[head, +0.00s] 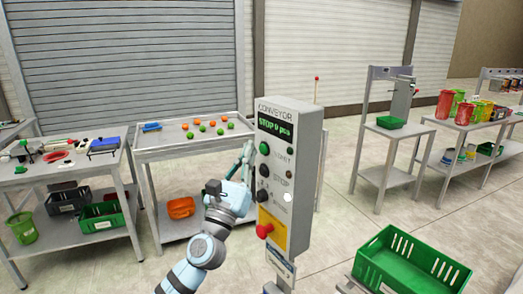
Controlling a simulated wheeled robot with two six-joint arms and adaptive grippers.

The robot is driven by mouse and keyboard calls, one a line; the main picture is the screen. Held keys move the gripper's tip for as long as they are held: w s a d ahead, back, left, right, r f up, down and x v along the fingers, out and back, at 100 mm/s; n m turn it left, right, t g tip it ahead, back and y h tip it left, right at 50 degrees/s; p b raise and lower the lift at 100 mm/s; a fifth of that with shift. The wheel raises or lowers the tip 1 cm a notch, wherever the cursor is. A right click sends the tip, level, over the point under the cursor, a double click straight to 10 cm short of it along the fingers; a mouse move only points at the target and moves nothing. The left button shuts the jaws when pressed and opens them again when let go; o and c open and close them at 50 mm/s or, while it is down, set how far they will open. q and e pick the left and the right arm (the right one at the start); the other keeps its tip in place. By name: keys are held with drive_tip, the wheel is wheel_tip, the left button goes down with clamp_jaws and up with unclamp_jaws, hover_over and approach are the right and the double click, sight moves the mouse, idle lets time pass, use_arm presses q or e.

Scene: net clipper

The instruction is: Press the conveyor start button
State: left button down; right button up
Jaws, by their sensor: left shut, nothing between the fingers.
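The grey conveyor control box (306,185) stands upright in the middle of the head view, with a dark display reading "STOP 0 pcs" in green. A green button (264,148) sits at the top left of its face, below the display. Dark knobs or buttons (263,170) sit below it, and a red mushroom button (264,231) is on a yellow plate lower down. My left gripper (247,154) is shut and empty, just left of the green button, pointing up. I cannot tell whether it touches the box. My right gripper is not in view.
A table (160,157) with green and orange balls stands behind my left arm. Another table with tools and bins is at far left. A green crate (410,262) is at front right. Benches with a green tray (391,122) and colored cups stand at back right.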

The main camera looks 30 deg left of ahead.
use_arm(q)
drive_tip(key=shift+w, duration=0.1)
drive_tip(key=shift+w+d, duration=0.2)
drive_tip(key=shift+w, duration=0.1)
